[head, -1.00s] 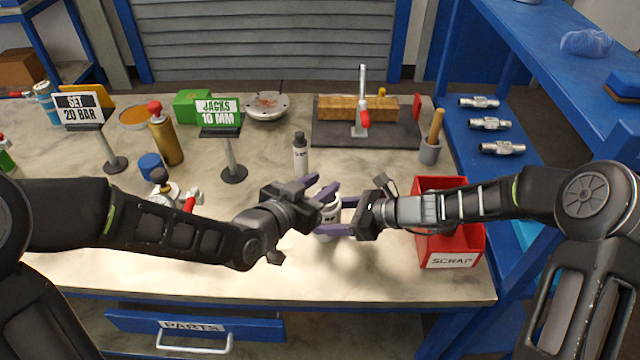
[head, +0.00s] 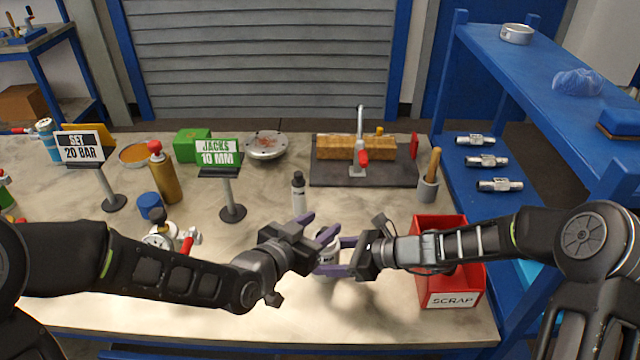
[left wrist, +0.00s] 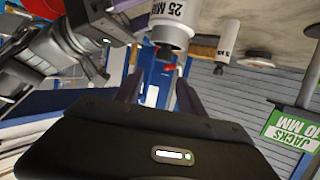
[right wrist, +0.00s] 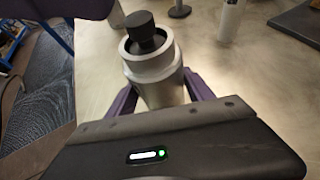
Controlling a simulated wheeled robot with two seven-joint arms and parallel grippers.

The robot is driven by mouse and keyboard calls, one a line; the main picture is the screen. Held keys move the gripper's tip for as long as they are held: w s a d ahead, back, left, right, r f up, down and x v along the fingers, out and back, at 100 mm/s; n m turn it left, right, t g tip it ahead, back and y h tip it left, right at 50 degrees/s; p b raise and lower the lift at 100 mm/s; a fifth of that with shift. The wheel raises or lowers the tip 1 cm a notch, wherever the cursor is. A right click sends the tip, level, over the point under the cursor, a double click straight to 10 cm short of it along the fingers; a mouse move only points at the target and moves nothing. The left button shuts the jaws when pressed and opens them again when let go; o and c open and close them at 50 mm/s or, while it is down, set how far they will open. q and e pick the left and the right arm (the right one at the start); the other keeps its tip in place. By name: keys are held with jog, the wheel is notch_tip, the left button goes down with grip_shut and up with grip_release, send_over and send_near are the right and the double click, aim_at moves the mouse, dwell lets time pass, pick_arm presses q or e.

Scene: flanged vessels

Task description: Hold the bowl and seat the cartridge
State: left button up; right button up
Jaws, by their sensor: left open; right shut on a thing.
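The bowl is a white and grey cylindrical vessel (head: 325,249), upright over the front middle of the bench. Its lettering shows inverted in the left wrist view (left wrist: 175,12). My right gripper (head: 340,257) is shut on it from the right, a finger on each side in the right wrist view. A dark knobbed piece, apparently the cartridge (right wrist: 146,32), stands in the bowl's open grey rim (right wrist: 172,55); how deep it sits is hidden. My left gripper (head: 319,227) is open and empty by the bowl's top. The dark piece (left wrist: 165,56) shows beyond its fingers; I cannot tell if they touch.
A red scrap bin (head: 462,282) stands right of the bowl, behind my right forearm. A small white bottle (head: 299,192) stands behind the bowl. The front bench is mostly clear.

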jog(key=o, duration=1.3)
jog(key=v, duration=1.2)
